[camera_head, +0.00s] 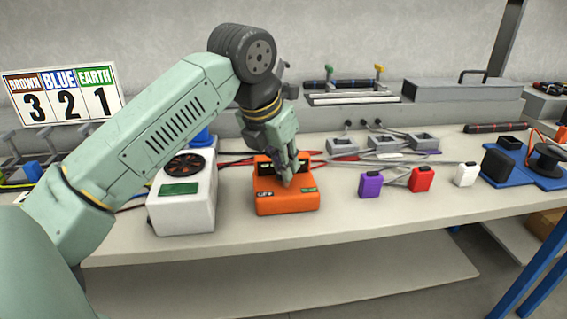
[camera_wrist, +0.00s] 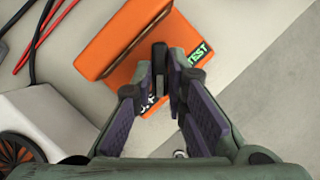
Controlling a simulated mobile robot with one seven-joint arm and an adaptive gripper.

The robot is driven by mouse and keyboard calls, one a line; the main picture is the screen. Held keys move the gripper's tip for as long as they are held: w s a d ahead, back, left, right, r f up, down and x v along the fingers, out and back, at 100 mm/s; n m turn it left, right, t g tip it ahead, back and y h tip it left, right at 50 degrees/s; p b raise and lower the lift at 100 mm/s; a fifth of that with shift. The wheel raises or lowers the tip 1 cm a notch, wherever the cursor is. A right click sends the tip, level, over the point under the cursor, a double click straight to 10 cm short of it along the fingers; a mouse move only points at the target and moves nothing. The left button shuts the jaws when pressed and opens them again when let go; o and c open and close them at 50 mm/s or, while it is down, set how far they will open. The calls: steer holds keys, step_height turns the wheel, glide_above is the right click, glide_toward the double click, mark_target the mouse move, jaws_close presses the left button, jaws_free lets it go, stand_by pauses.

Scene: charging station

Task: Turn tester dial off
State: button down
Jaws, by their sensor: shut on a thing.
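The orange tester (camera_head: 286,206) stands on the bench in the middle of the head view, with an OFF label at its left and a green label at its right. The tester also shows at the top of the wrist view (camera_wrist: 124,38), with a green TEST label. My gripper (camera_head: 288,180) reaches down to the tester's top from above. In the wrist view my gripper (camera_wrist: 166,88) has its two fingers closed on the small dark dial (camera_wrist: 159,56).
A white box with a fan (camera_head: 184,200) stands close left of the tester. Purple (camera_head: 370,185), red (camera_head: 421,179) and white (camera_head: 466,174) blocks lie to the right. Red and black cables run behind. The bench front edge is just before the tester.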

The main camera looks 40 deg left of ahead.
stand_by(0.4)
steer(key=c, duration=1.6)
jaws_free()
steer(key=shift+r, duration=0.1)
steer(key=v, duration=1.1)
steer(key=shift+s+r, duration=0.15)
steer(key=shift+r, duration=0.25)
